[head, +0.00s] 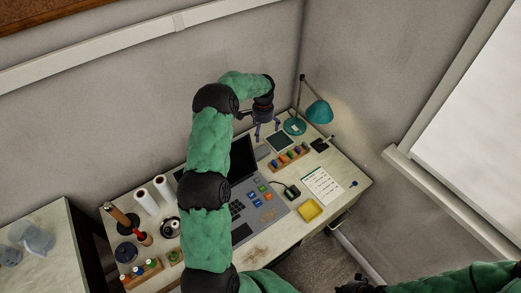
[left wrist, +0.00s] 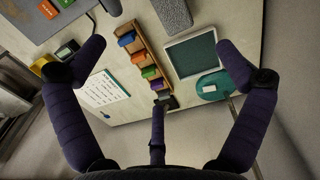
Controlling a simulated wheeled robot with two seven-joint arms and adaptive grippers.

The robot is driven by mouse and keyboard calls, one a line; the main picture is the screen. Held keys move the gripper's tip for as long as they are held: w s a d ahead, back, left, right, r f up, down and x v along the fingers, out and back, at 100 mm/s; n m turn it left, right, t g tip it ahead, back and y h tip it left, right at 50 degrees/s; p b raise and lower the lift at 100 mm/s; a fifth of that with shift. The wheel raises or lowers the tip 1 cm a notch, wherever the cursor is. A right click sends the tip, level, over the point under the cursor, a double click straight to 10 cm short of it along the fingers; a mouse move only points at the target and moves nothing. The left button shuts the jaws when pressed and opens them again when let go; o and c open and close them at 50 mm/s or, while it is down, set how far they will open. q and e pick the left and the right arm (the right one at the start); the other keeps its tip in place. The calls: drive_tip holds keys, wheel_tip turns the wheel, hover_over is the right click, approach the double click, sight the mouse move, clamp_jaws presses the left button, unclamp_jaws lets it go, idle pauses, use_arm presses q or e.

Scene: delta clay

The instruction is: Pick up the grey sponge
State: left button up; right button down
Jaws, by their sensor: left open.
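The grey sponge (left wrist: 174,14) is a speckled grey block at the top edge of the left wrist view, partly cut off by the frame. In the head view it appears as a small grey block (head: 262,153) on the desk behind the laptop. My left gripper (head: 266,132) hangs over the back of the desk, close to the sponge. In the left wrist view its purple fingers (left wrist: 160,62) are spread wide with nothing between them. The sponge lies beyond the fingertips, not touching them. My right arm shows at the bottom right of the head view; its gripper's jaws cannot be made out.
Beside the sponge are a wooden rack of coloured blocks (left wrist: 143,62), a dark-screened tablet (left wrist: 193,55) and a teal lamp (head: 319,112). A laptop (head: 243,160), a printed sheet (head: 322,187) and a yellow tray (head: 310,210) are on the desk. Walls stand close behind.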

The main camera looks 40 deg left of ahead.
use_arm(q)
drive_tip(key=f+b, duration=0.1)
drive_tip(key=b, duration=0.6)
hover_over(262, 152)
wheel_tip(262, 152, down, 6)
wheel_tip(262, 152, down, 6)
drive_tip(key=shift+d+r+b, duration=0.15)
drive_tip(key=shift+b, duration=0.25)
wheel_tip(262, 152, down, 5)
drive_tip(key=shift+b, duration=0.75)
drive_tip(key=shift+r, duration=0.1)
drive_tip(key=c, duration=1.2)
